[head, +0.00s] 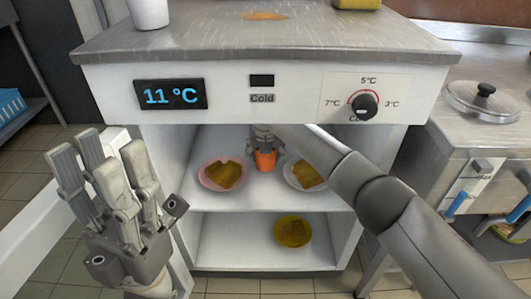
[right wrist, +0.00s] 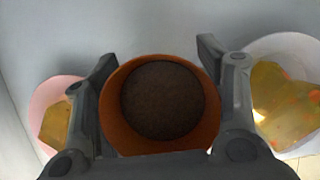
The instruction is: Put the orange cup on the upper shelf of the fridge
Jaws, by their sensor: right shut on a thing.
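The orange cup (head: 265,160) is inside the open fridge (head: 240,135), between two plates over the upper shelf (head: 262,192). I cannot tell whether its base touches the shelf. My right gripper (head: 264,143) is shut on the cup from above and behind the fridge's top panel edge it is partly hidden. In the right wrist view the cup (right wrist: 115,128) sits between the two fingers (right wrist: 160,85), with dark brown contents. My left gripper (head: 98,165) is outside the fridge at the left, fingers up, open and empty.
On the upper shelf, a pink plate (head: 204,184) stands left of the cup and a white plate (head: 291,180) right, both with food. A yellow plate (head: 281,241) is on the lower shelf (head: 235,255). A white cup (head: 150,12) stands on the fridge top (head: 330,40).

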